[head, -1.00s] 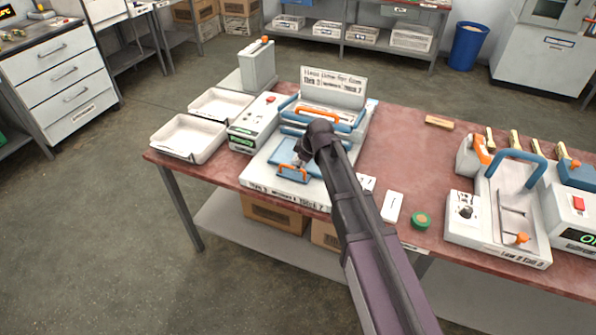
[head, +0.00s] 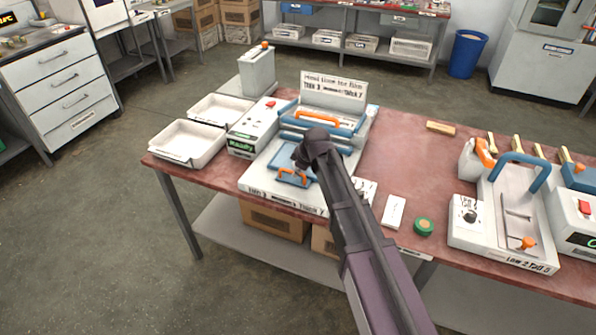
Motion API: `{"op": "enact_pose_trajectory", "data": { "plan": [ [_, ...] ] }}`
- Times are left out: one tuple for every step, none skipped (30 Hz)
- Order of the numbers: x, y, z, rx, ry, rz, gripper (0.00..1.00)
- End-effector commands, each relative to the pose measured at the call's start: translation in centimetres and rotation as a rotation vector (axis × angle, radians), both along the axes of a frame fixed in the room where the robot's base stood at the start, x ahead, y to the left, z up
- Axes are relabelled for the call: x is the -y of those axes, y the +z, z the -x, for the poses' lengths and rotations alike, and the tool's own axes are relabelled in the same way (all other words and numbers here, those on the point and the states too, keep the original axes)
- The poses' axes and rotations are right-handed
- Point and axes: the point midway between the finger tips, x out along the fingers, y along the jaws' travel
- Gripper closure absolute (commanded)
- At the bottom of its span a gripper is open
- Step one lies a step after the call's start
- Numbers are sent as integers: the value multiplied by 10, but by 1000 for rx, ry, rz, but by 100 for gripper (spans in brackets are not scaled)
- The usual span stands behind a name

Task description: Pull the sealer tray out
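The sealer (head: 256,186) is a pale machine on the red-brown table, with a sign at its back and a blue-framed upper part. Its blue sealer tray (head: 281,158) with an orange handle (head: 293,178) lies low at the front. My arm reaches in from the lower right and covers the tray's right side. My gripper (head: 300,160) is dark and small, just above and behind the orange handle. Its fingers are largely hidden by my wrist, so I cannot tell whether they touch the handle or are open.
Two white bins (head: 187,143) and a control box with a green display (head: 240,144) stand left of the sealer. A white card (head: 394,211) and a green roll (head: 424,227) lie to the right, before another machine (head: 505,235). Floor at the front left is clear.

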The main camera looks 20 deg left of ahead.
Motion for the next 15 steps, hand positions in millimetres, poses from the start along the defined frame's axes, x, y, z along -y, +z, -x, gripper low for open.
{"op": "enact_pose_trajectory", "data": {
  "plan": [
    [0, 0, 0, 0, 0, 0, 100],
    [0, 0, 0, 0, 0, 0, 100],
    [0, 0, 0, 0, 0, 0, 100],
    [0, 0, 0, 0, 0, 0, 100],
    [0, 0, 0, 0, 0, 0, 100],
    [0, 0, 0, 0, 0, 0, 100],
    [0, 0, 0, 0, 0, 0, 100],
    [0, 0, 1, 0, 0, 0, 100],
    [0, 0, 3, 0, 0, 0, 100],
    [0, 0, 6, -1, 1, 0, 100],
    [0, 0, 9, -1, 1, 0, 100],
    [0, 0, 14, -1, 1, 0, 100],
    [0, 0, 18, -1, 1, 0, 100],
    [0, 0, 23, 0, 2, 0, 100],
    [0, 0, 30, 0, 2, 1, 100]
  ]
}}
